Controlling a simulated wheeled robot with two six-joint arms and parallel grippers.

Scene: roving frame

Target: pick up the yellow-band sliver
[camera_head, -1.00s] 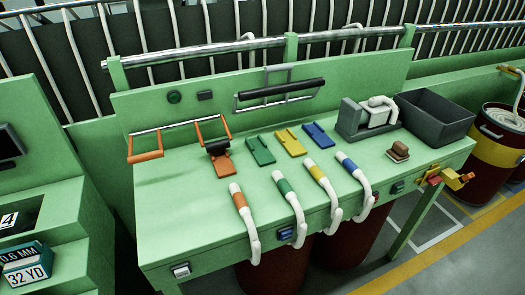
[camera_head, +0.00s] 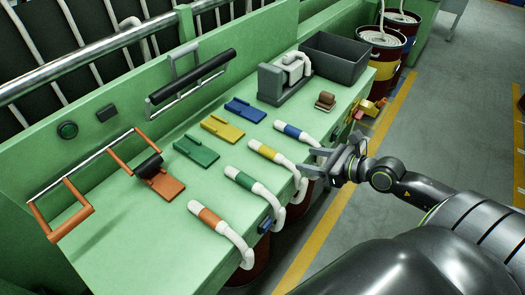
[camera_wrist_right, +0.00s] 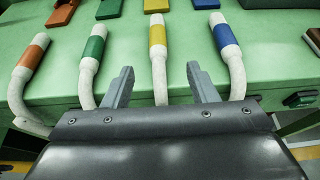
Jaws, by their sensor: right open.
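The yellow-band sliver (camera_head: 267,152) is a white rope-like tube with a yellow band, lying on the green bench top and drooping over its front edge. In the right wrist view the yellow-band sliver (camera_wrist_right: 158,45) runs up the middle, between the two fingertips in the picture. My right gripper (camera_head: 318,162) is open and empty at the bench's front edge, near the drooping part of the sliver. Its fingers also show in the wrist view (camera_wrist_right: 160,72), pointing at the bench. I cannot tell whether they touch the sliver. My left gripper is out of view.
The orange-band (camera_head: 210,217), green-band (camera_head: 241,178) and blue-band (camera_head: 290,131) slivers lie alongside. Coloured plates, including a yellow one (camera_head: 222,129), lie behind. A grey bin (camera_head: 345,75), a grey device (camera_head: 285,80) and a brown block (camera_head: 325,101) stand at the far end.

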